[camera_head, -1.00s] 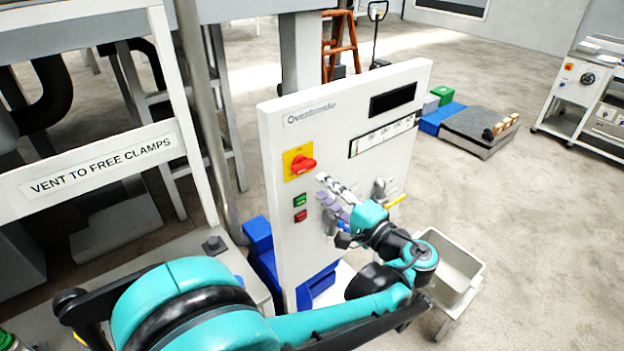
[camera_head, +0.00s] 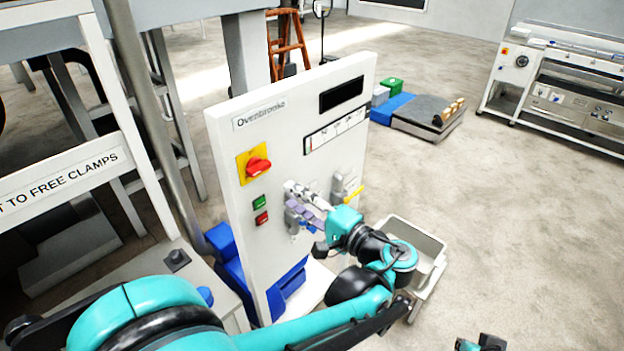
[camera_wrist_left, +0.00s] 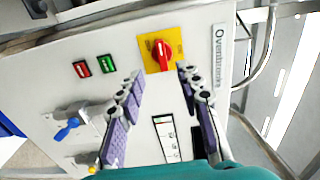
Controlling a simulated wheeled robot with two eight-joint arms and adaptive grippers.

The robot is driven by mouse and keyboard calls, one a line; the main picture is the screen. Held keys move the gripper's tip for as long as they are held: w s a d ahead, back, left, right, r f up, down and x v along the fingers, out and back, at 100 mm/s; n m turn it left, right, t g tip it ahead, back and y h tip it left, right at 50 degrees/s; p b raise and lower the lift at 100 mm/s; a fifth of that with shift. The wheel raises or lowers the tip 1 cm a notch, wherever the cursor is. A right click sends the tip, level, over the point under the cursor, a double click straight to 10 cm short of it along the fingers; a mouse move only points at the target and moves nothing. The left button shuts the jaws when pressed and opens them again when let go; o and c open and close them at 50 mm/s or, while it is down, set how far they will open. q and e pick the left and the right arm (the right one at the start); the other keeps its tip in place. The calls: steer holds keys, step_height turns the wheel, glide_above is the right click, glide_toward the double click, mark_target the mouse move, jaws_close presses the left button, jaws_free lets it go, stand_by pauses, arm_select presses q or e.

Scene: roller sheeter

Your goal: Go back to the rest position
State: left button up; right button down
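My left gripper (camera_head: 291,192) is in front of the white control panel (camera_head: 225,155). Its two fingers, with purple pads, are apart and nothing is between them; the left wrist view shows the gap (camera_wrist_left: 158,75) too. Beyond the fingertips is the red rotary switch (camera_head: 258,166) on its yellow plate, also in the left wrist view (camera_wrist_left: 162,52). I cannot tell whether a finger touches the panel. A small dark and teal part of my right arm, probably its gripper (camera_head: 482,343), shows at the bottom edge; its fingers are not clear.
Green (camera_head: 259,201) and red (camera_head: 262,217) buttons sit below the switch. A yellow-handled valve (camera_head: 352,193) and a blue-handled valve (camera_wrist_left: 68,130) stick out of the panel. A grey bin (camera_head: 436,248) stands right of it. The floor at right is open.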

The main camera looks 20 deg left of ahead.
arm_select(q)
steer(key=s+a+f+g+h+b, duration=0.1)
steer(key=s+a+f+h+b, duration=0.2)
steer(key=f, duration=0.4)
steer(key=s+a+f+h+b, duration=0.1)
steer(key=s+a+f+h, duration=0.15)
steer(key=f+h, duration=0.4)
steer(key=s+d+f+n+t+h+b, duration=0.1)
steer(key=s+d+f+n+h+b, duration=0.2)
steer(key=s+d+f+h, duration=0.4)
step_height(320, 180, down, 3)
steer(key=d+n, duration=0.1)
steer(key=d, duration=0.1)
steer(key=shift+d+b, duration=0.3)
steer(key=shift+b, duration=0.1)
